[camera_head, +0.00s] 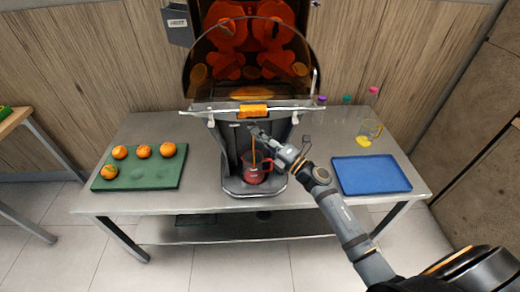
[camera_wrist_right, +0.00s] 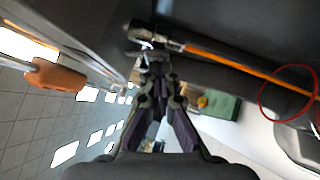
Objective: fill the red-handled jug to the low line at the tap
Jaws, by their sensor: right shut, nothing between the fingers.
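The red-handled jug (camera_head: 257,174) stands upright on the base of the juicer (camera_head: 236,183), under the tap. A thin orange stream of juice (camera_head: 254,152) runs from the tap down into it. The stream (camera_wrist_right: 240,66) and the jug's red rim (camera_wrist_right: 265,83) also show in the right wrist view. The juice level and the low line cannot be made out. My right gripper (camera_head: 259,133) is shut and empty at the tap, its fingertips (camera_wrist_right: 155,68) close to the tap lever (camera_wrist_right: 146,42). Whether they touch the lever is unclear. My left gripper is out of view.
A green board (camera_head: 140,184) with several oranges (camera_head: 143,151) lies at the left. A blue tray (camera_head: 370,176) lies at the right, empty. Behind it stands a yellow-handled jug (camera_head: 365,132) with yellow contents. Bottles with coloured caps (camera_head: 347,99) stand at the back right.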

